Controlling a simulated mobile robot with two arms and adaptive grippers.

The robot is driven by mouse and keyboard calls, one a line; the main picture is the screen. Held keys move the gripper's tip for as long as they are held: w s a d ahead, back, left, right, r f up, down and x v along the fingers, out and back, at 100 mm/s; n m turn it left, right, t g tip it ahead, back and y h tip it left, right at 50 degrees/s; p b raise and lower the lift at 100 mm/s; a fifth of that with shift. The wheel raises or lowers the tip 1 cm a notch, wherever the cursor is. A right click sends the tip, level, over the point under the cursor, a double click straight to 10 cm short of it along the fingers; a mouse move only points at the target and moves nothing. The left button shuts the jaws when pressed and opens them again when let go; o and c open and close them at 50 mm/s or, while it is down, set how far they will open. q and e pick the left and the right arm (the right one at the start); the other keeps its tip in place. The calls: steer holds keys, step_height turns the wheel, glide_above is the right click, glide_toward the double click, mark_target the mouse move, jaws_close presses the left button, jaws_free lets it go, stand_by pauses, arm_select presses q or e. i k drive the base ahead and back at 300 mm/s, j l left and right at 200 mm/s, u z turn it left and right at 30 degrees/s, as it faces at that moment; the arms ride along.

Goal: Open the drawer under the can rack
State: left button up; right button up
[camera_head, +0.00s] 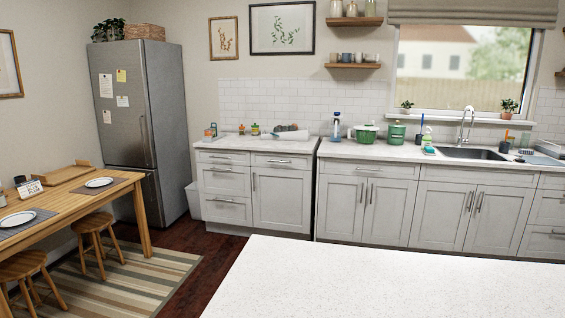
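No can rack can be made out for sure. Small orange and green containers (255,129) stand at the back of the left counter (222,143), with a pale rolled item (290,133) to their right. Under this counter are a shut top left drawer (222,158) and a shut top right drawer (284,161), both white with bar handles. Lower left drawers (227,208) are shut too, beside a shut cabinet door (280,200). Neither of my grippers is in view.
A bare white countertop (390,285) fills the front right. A wooden table (70,200) with stools (93,225) stands left, near a steel fridge (145,120). Dark floor (195,245) is open before the left cabinets. A sink (470,153) is right.

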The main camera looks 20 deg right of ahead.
mark_target(292, 161)
steer(key=j+u, duration=0.1)
steer(key=u, duration=0.55)
steer(key=i+j+u, duration=0.1)
steer(key=j, duration=0.35)
steer(key=i+j, duration=0.35)
steer(key=i+j+u, duration=0.15)
steer(key=j, duration=0.3)
steer(key=i+j, duration=0.35)
steer(key=i+j+z, duration=0.1)
steer(key=i+z, duration=0.15)
steer(key=i, duration=0.15)
steer(key=i+j+z, duration=0.15)
steer(key=i+z, duration=0.15)
steer(key=i+j+z, duration=0.25)
steer(key=i, duration=0.25)
steer(key=i+l+z, duration=0.25)
steer(key=i+z, duration=0.15)
steer(key=i, duration=0.15)
steer(key=i+z, duration=0.35)
steer(key=i, duration=0.2)
steer(key=i+z, duration=0.4)
steer(key=i, duration=0.15)
steer(key=i+j+z, duration=0.1)
steer(key=i, duration=1.55)
